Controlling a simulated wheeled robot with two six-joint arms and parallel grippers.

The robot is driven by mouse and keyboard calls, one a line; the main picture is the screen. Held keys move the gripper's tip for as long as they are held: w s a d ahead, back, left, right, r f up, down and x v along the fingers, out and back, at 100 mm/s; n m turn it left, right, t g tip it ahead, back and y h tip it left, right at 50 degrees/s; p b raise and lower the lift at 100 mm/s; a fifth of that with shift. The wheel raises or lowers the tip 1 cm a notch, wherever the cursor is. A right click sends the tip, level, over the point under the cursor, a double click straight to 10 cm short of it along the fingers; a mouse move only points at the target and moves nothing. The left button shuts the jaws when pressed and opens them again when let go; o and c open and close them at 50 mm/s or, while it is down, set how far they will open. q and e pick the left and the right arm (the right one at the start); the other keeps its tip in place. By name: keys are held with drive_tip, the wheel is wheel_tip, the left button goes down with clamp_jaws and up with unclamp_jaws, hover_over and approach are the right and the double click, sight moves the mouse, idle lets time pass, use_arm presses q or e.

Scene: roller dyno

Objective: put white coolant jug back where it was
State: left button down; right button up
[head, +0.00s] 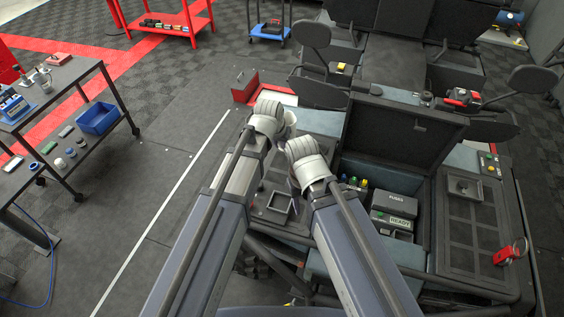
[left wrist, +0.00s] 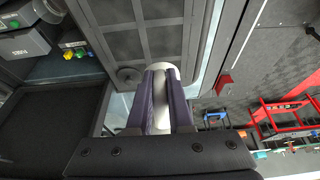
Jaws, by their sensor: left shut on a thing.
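The white coolant jug (left wrist: 160,76) shows only in part in the left wrist view, as a pale shape between the fingers of my left gripper (left wrist: 162,105). The gripper is shut on it, over or beside a dark gridded panel (left wrist: 146,30). In the head view my left wrist hides most of the jug and the fingers; a pale bit (head: 290,118) shows beside the wrist. My right wrist is close to the right of it, over the same side of the vehicle, and its fingers are hidden. A small square holder (head: 279,202) lies on the left panel below.
An open dark case (head: 409,136) with a grey box (head: 394,202) and small coloured items is right of my arms. A red-edged tray (head: 245,87) is just beyond my left wrist. A dark cart (head: 84,146) stands at left. The floor between is clear.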

use_arm(q)
drive_tip(key=shift+f+b, duration=3.8)
drive_tip(key=shift+f, duration=0.55)
use_arm(e)
drive_tip(key=shift+f, duration=4.3)
use_arm(q)
drive_tip(key=shift+f+b, duration=0.4)
drive_tip(key=shift+b, duration=0.05)
use_arm(e)
drive_tip(key=shift+f, duration=0.45)
use_arm(q)
drive_tip(key=shift+f, duration=0.2)
use_arm(e)
drive_tip(key=shift+f, duration=0.2)
use_arm(q)
drive_tip(key=c, duration=0.8)
unclamp_jaws()
drive_tip(key=shift+r, duration=0.15)
use_arm(e)
drive_tip(key=shift+r, duration=0.2)
